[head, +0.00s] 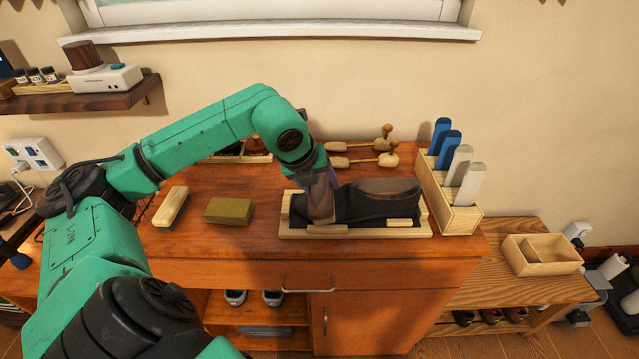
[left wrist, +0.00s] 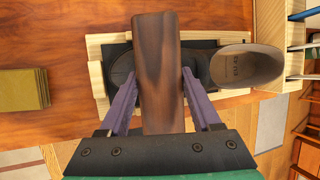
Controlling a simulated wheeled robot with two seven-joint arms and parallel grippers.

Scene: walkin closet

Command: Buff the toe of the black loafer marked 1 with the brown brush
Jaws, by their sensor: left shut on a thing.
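The black loafer (head: 372,203) lies in a light wooden tray (head: 290,231) on the dresser top, toe to the left and opening to the right. Its dark toe and grey-brown insole (left wrist: 247,66) show in the left wrist view. My left gripper (head: 318,180) is shut on the brown brush (head: 321,200), gripping its wooden body (left wrist: 158,72) from both sides. The brush points down over the loafer's toe and hides part of it. I cannot tell for sure whether it touches the leather. No number 1 is readable on the shoe. My right gripper is out of view.
A holder (head: 462,218) with blue and grey upright pieces stands close on the right. The dresser front is clear.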

